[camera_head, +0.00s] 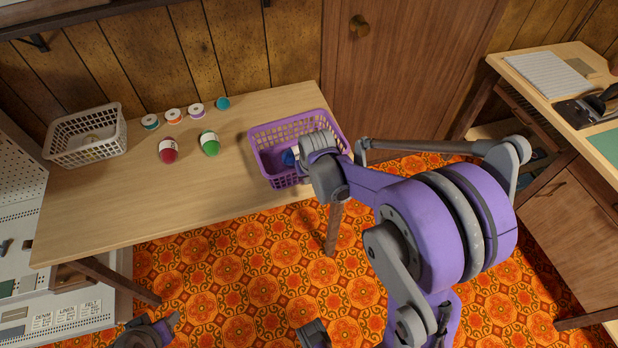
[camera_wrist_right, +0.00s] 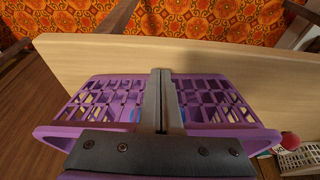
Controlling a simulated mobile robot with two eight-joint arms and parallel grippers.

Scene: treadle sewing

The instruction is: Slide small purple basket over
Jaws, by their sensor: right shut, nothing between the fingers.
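The small purple basket (camera_head: 266,136) stands at the right end of the wooden table, near its front edge. A blue item (camera_head: 289,157) shows inside it. My right gripper (camera_head: 312,148) is at the basket's right part, and my wrist hides some of that side. In the right wrist view the fingers of this gripper (camera_wrist_right: 161,75) are shut together with nothing between them. They lie across the middle of the purple basket (camera_wrist_right: 222,100), whose lattice shows on both sides. I cannot tell whether they touch it.
The table (camera_head: 190,205) has clear room at its front middle. A white basket (camera_head: 86,145) is at the far left. A wooden desk (camera_head: 545,75) stands right.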

